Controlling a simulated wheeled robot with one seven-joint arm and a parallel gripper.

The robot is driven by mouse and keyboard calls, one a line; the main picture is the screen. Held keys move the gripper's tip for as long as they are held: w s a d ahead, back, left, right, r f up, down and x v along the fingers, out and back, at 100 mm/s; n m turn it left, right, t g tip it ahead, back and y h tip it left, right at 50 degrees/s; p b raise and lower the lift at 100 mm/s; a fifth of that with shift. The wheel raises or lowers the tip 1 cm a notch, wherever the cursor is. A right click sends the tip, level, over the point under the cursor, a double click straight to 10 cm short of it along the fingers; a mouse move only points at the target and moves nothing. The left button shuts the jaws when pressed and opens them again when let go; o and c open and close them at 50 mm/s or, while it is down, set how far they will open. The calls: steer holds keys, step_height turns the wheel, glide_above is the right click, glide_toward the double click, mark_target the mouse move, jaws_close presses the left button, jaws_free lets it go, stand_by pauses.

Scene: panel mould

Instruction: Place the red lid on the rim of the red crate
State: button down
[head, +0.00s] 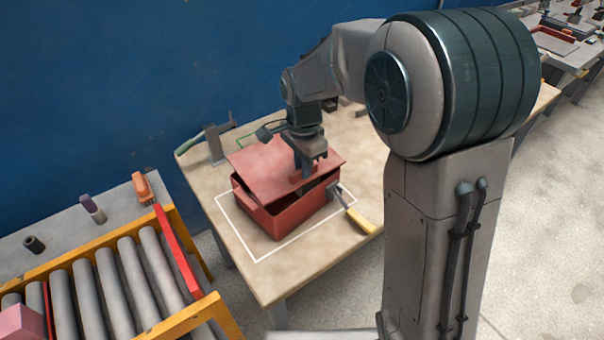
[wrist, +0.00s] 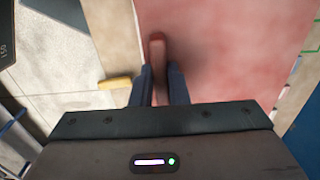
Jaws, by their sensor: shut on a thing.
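The red lid (head: 262,160) is a flat panel held just over the red crate (head: 287,217) in the head view. It lies tilted and turned relative to the crate, with a dark gap showing along the crate's front and right sides. Whether its far edge touches the rim is hidden. My gripper (head: 307,170) is shut on the lid's handle. In the wrist view the gripper (wrist: 158,88) has the red handle (wrist: 157,52) between its fingers, and the lid (wrist: 235,50) fills much of the picture. The crate stands inside a white outline on the table.
The wooden table (head: 263,285) has a yellow-handled tool (head: 358,221) close to the crate's right side. A grey bracket (head: 214,143) stands behind left. A roller conveyor (head: 120,275) with yellow rails is at the lower left. A blue wall (head: 150,80) is behind.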

steer(key=shift+f, duration=1.8)
steer(key=shift+f, duration=0.1)
steer(key=c, duration=1.4)
jaws_free()
